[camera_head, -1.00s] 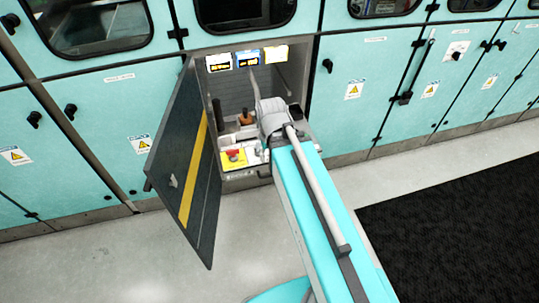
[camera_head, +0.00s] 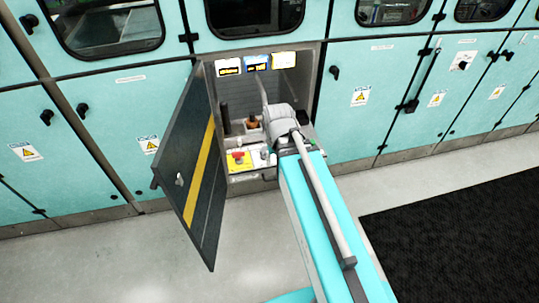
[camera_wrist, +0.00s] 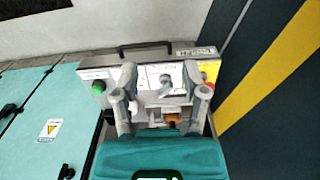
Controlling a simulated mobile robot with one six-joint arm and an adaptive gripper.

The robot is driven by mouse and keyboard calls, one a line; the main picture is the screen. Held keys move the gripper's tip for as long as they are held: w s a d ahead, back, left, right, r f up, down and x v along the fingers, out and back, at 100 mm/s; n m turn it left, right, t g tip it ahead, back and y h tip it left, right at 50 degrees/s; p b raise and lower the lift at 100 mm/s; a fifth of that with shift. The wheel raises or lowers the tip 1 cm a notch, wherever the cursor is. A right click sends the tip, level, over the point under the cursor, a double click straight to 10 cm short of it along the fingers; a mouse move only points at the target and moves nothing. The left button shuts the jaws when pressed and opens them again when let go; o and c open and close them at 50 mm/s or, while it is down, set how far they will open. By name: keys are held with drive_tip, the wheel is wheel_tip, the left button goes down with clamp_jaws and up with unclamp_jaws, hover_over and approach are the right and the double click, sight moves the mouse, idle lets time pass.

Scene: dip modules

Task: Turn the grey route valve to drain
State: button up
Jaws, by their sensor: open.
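A grey knob (camera_wrist: 165,80), which looks like the route valve, sits on a white dial plate in the wrist view. The plate is on the sloping panel inside the open cabinet bay. My gripper (camera_wrist: 160,76) is open. Its two fingers stand on either side of the dial plate, with nothing held between them. I cannot tell whether the fingertips touch the panel. The knob's exact setting is too small to read. In the head view my wrist (camera_head: 281,121) reaches into the bay and hides the dial.
A green button (camera_wrist: 99,87) lies left of the fingers and a red button (camera_head: 238,155) on a yellow plate right of them. An orange-brown handle (camera_head: 253,122) stands behind. The dark door (camera_head: 195,185) hangs open close by. A bar handle (camera_wrist: 145,46) edges the panel.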

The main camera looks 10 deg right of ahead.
sight(264, 147)
drive_tip(key=w+f+m+b, duration=0.3)
drive_tip(key=w+m, duration=0.5)
drive_tip(key=w, duration=1.3)
drive_tip(key=shift+w+d+f, duration=0.2)
drive_tip(key=shift+d, duration=0.1)
drive_tip(key=shift+f+b, duration=0.2)
drive_tip(key=shift+b, duration=0.1)
wheel_tip(264, 147, down, 13)
drive_tip(key=b, duration=1.3)
drive_tip(key=shift+f, duration=0.2)
clamp_jaws()
